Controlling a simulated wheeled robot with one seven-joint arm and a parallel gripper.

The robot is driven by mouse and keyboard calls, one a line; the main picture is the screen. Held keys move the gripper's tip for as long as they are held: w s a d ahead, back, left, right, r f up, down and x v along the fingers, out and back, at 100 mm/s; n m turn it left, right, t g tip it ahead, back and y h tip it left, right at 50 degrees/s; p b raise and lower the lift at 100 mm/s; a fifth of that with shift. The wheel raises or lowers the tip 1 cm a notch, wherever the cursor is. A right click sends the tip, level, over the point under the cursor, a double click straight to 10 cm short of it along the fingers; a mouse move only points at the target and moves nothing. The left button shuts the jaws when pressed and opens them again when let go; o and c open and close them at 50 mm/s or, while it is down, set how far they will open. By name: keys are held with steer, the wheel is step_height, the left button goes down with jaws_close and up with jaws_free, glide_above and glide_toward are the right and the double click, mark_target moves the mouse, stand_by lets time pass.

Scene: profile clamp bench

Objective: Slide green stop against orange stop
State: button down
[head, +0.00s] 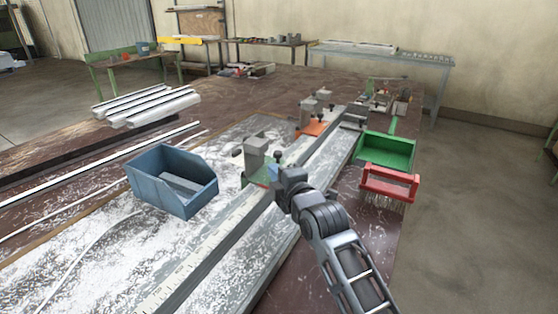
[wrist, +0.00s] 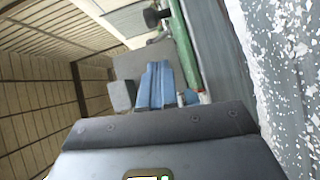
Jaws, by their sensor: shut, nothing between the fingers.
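The green stop, a grey upright block (head: 256,153) on a green base (head: 251,181), stands on the long grey rail (head: 220,238). Its green base seems to show as a strip in the wrist view (wrist: 184,48). The orange stop (head: 313,128), an orange plate with grey blocks, sits farther up the rail, with a clear gap between the two. My gripper (head: 274,171) is shut and empty, low beside the near right side of the green stop. Its blue fingers show in the wrist view (wrist: 157,86). I cannot tell whether they touch the stop. My wrist hides part of the rail.
A blue bin (head: 172,185) stands left of the rail. A green bin (head: 386,150) and a red-handled brush (head: 389,183) are at the right table edge. White profiles (head: 150,103) lie at the back left. White shavings cover much of the bench.

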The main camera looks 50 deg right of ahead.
mark_target(279, 163)
steer(key=w+d, duration=0.2)
steer(key=d, duration=0.1)
steer(key=shift+w+d+f+p, duration=0.1)
steer(key=shift+w+f+p, duration=0.1)
steer(key=shift+p, duration=0.15)
steer(key=shift+w+d+f, duration=0.15)
steer(key=shift+w+d, duration=0.1)
steer(key=shift+d, duration=0.35)
steer(key=shift+d, duration=0.15)
